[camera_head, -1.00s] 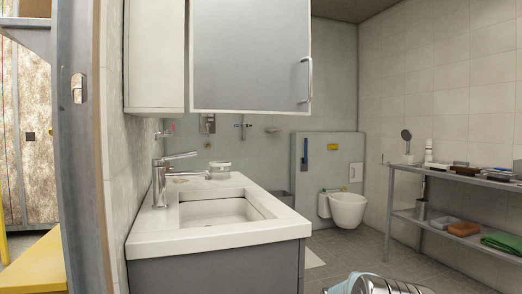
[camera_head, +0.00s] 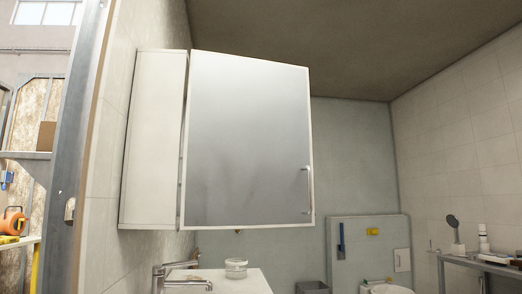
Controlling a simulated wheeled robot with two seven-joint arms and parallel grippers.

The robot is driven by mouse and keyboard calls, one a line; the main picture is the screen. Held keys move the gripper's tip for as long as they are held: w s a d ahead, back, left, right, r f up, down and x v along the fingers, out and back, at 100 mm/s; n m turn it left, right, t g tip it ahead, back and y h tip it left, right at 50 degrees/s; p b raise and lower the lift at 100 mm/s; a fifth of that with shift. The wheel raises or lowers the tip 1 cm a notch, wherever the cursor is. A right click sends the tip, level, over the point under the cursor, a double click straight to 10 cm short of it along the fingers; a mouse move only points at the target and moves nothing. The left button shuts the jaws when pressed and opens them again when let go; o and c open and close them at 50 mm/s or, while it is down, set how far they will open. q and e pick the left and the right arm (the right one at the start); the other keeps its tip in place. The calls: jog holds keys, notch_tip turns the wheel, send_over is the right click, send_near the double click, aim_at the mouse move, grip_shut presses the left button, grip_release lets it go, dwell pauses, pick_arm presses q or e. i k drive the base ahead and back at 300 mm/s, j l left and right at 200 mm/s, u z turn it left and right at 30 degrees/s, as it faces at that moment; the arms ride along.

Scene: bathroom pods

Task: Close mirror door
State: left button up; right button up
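The mirror door (camera_head: 248,140) is a large grey reflective panel with a pale frame. It stands swung out from the white wall cabinet (camera_head: 152,140), hinged near the cabinet's front edge, so it is open. A vertical metal handle (camera_head: 308,190) sits at the door's lower right side. The inside of the cabinet is hidden. Neither of my grippers shows in the head view.
Below the door are a sink counter (camera_head: 235,282) with a faucet (camera_head: 170,273) and a small round jar (camera_head: 236,268). A metal post (camera_head: 75,150) stands at the left. A shelf (camera_head: 470,264) with bottles is at the right.

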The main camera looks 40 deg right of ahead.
aim_at(248, 160)
jog(key=i+l+z, duration=0.1)
jog(key=l+z, duration=0.25)
jog(key=z, duration=0.15)
jog(key=i+l+z, duration=0.15)
jog(key=l+z, duration=0.15)
jog(key=z, duration=0.15)
